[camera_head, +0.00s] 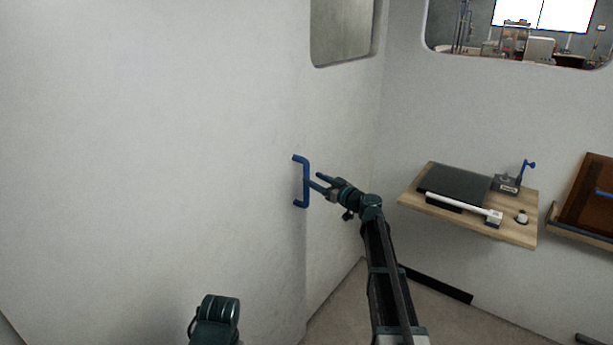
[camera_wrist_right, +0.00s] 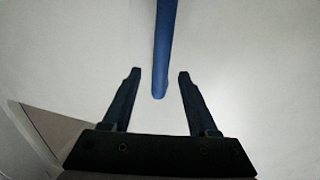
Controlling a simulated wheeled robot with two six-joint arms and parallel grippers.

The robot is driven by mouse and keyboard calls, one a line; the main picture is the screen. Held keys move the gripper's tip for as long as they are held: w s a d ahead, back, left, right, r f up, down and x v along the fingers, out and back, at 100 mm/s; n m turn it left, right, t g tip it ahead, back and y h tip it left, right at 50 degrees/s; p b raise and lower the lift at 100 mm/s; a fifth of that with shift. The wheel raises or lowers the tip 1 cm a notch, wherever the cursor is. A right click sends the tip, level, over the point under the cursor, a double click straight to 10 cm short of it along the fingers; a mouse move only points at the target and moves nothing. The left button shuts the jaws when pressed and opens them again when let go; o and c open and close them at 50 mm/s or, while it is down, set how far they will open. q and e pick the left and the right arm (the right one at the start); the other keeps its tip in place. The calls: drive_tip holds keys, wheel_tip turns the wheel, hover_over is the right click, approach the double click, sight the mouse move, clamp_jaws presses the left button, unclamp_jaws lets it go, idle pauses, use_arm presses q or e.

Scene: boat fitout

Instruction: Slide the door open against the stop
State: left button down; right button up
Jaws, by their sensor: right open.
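The door (camera_head: 180,130) is a large pale panel filling the left of the head view. A blue bar handle (camera_head: 305,182) stands upright near its right edge. My right gripper (camera_head: 315,181) is at the handle, its fingers pointing left towards it. In the right wrist view the handle (camera_wrist_right: 164,50) comes down from the top and its end lies between the two open fingertips (camera_wrist_right: 158,75). A gap shows on each side of the handle, and I see no contact. A part of my left arm shows at the bottom of the head view; its gripper does not show.
A wooden shelf (camera_head: 515,233) on the right wall carries a dark flat panel (camera_head: 455,183), a white bar-shaped tool (camera_head: 460,206) and a small device with a blue lever (camera_head: 507,183). A brown panel (camera_head: 580,200) is at the far right. Windows open above.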

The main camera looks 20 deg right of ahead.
sight(309, 176)
drive_tip(key=shift+x, duration=2.4)
drive_tip(key=shift+c, duration=0.2)
clamp_jaws()
